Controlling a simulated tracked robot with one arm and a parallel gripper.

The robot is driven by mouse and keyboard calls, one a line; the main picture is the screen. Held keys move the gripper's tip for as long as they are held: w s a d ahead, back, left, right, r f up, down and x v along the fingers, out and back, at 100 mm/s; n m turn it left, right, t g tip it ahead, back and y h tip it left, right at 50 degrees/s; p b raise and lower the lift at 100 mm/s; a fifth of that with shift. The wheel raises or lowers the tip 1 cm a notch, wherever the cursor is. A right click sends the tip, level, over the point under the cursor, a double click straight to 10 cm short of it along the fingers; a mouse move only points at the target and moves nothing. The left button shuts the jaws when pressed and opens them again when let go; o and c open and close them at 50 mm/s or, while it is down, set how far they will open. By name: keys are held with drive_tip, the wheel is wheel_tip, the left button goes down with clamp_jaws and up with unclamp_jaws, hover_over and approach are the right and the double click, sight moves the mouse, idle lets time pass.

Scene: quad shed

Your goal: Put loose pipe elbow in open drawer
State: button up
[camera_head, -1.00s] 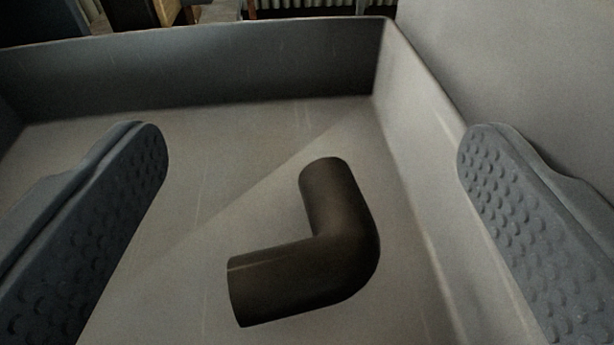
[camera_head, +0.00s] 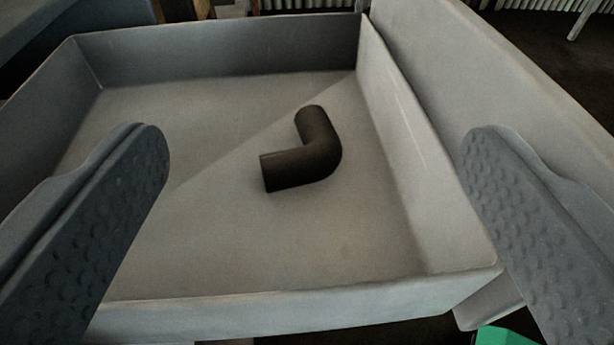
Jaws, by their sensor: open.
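The dark brown pipe elbow (camera_head: 309,160) lies on the floor of the open grey drawer (camera_head: 300,298), right of its middle and near the right wall. Nothing touches the elbow but the drawer floor. My gripper (camera_head: 312,150) is open and empty, with one textured finger at each side of the picture. The fingers are on the near side of the elbow and apart from it. The left finger hides part of the drawer's left side.
A light grey panel (camera_head: 500,75) stands along the drawer's right side. A green object (camera_head: 507,335) shows at the bottom right below the drawer. A ribbed radiator-like thing (camera_head: 545,5) is at the back. Dark floor shows at the right.

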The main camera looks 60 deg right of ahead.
drive_tip(key=shift+v, duration=1.5)
